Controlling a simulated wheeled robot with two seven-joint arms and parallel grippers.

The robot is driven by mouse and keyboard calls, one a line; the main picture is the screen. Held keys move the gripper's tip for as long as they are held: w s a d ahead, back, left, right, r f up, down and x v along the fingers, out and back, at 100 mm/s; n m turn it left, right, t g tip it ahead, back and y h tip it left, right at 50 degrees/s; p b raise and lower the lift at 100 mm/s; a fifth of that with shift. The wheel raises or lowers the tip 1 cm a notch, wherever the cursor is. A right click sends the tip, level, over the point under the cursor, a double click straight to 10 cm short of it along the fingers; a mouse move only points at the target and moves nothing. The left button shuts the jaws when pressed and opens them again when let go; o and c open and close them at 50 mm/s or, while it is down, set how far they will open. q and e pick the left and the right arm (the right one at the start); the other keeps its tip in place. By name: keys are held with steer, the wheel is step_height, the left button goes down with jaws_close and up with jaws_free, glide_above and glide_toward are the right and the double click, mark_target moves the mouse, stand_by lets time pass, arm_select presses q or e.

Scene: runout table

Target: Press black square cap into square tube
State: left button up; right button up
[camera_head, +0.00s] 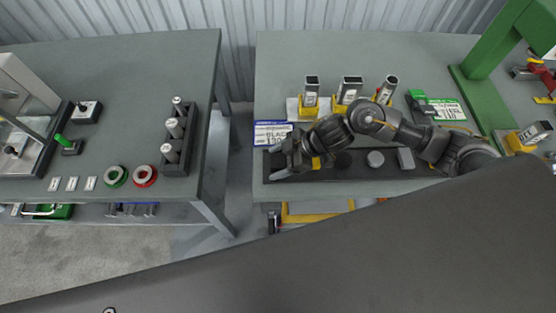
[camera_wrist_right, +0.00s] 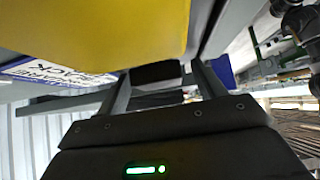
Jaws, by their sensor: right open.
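Three metal tubes stand in yellow holders at the back of the right table: a square-looking one (camera_head: 311,86), a wider one (camera_head: 348,86) and a tilted, round-looking one (camera_head: 387,88). My right gripper (camera_head: 280,162) is open at the left end of a dark tray (camera_head: 325,176), below and in front of the tubes. In the right wrist view a black block (camera_wrist_right: 155,72), possibly the black square cap, shows between the open fingers (camera_wrist_right: 163,88); I cannot tell whether they touch it. My left gripper is not in view.
A grey round cap (camera_head: 375,158) and a grey square cap (camera_head: 405,158) lie on the tray. A green frame (camera_head: 488,75) rises at right. A yellow surface (camera_wrist_right: 100,30) is close to the wrist camera.

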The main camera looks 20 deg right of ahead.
mark_target(279, 162)
steer(key=shift+c, duration=0.4)
steer(key=c, duration=1)
steer(key=shift+r, duration=0.45)
steer(key=r, duration=0.3)
steer(key=shift+s+d+b, duration=0.15)
steer(key=shift+s+b, duration=0.1)
steer(key=shift+b, duration=0.1)
steer(key=s+d+r+p, duration=0.1)
steer(key=s+r+p, duration=0.1)
steer(key=s+r, duration=0.1)
steer(key=s+d+r+p, duration=0.1)
steer(key=s+r+p, duration=0.1)
steer(key=s, duration=0.3)
steer(key=s+d+r+p, duration=0.1)
steer(key=s+r+p, duration=0.2)
steer(key=s+r, duration=0.1)
steer(key=shift+s+d, duration=0.1)
steer(key=shift+s, duration=0.4)
